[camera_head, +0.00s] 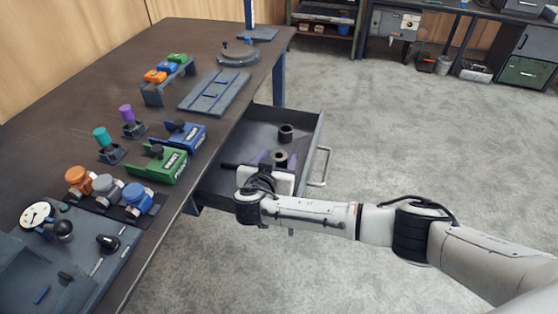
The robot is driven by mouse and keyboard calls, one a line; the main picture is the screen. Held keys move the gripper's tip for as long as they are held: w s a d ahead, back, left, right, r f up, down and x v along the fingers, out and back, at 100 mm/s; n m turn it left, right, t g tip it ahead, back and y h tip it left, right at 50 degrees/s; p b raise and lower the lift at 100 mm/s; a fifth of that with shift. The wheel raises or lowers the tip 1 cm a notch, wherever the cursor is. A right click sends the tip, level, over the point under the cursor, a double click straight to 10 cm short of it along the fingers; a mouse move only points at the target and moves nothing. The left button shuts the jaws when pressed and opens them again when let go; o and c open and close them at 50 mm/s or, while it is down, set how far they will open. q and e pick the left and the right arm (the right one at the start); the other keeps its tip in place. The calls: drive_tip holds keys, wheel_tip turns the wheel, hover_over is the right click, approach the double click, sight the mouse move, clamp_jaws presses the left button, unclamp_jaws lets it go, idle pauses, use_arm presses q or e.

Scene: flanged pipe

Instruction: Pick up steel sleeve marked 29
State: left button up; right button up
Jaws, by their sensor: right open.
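An open grey drawer (254,125) under the bench holds two dark steel sleeves. The far sleeve (286,133) stands upright on the drawer floor, clear of the gripper. The near sleeve (281,156) stands right at my right gripper (276,158), whose purple fingers show on either side of it. The gripper is open, and I cannot tell whether its fingers touch the sleeve. My wrist hides the lower part of the near sleeve and the front of the drawer. No marking is readable on either sleeve, so I cannot tell which is 29. My left gripper is out of view.
The bench top (105,75) to the left carries a green vise-like block (160,164), a blue one (182,136), a grey plate (214,92) and several coloured fittings. The drawer's handle (321,166) sticks out to the right. The carpet (400,150) there is clear.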

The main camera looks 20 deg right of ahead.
drive_tip(key=shift+w, duration=0.1)
drive_tip(key=c, duration=1.4)
clamp_jaws()
drive_tip(key=shift+r, duration=0.1)
